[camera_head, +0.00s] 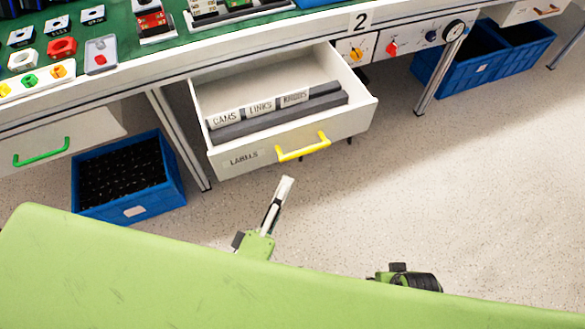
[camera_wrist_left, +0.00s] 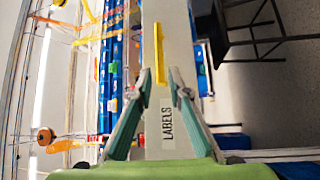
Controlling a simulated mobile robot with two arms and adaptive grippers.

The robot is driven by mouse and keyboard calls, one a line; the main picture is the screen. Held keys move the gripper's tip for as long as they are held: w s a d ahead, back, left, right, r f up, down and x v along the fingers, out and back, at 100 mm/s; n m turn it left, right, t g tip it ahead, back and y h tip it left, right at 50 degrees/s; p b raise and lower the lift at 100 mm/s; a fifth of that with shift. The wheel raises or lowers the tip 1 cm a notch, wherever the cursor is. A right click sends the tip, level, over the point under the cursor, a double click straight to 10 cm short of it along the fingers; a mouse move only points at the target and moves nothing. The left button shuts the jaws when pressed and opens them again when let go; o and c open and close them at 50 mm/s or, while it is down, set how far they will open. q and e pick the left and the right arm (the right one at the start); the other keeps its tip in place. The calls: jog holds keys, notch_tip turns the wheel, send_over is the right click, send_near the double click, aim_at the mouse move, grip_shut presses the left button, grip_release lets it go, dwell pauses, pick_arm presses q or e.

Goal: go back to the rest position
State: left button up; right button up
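My left gripper (camera_head: 284,180) is in front of and below the open drawer in the head view. In the left wrist view (camera_wrist_left: 160,75) its two fingers lean toward each other with a gap between their tips and hold nothing. The drawer's yellow handle (camera_head: 303,147) and LABELS front show ahead of the fingers; the handle also shows in the left wrist view (camera_wrist_left: 158,53). The gripper looks apart from the handle. My right gripper's fingers do not show; only a dark and green part of my body shows at the lower right.
The open white drawer (camera_head: 350,118) juts out under the green-topped bench (camera_head: 190,50). A panel with a yellow switch (camera_head: 356,54), a red switch (camera_head: 391,47) and a dial (camera_head: 454,31) is right of it. Blue bins (camera_head: 150,200) stand on the floor. Floor at the right is clear.

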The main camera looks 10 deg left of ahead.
pick_arm(q)
jog(key=shift+v, duration=0.9)
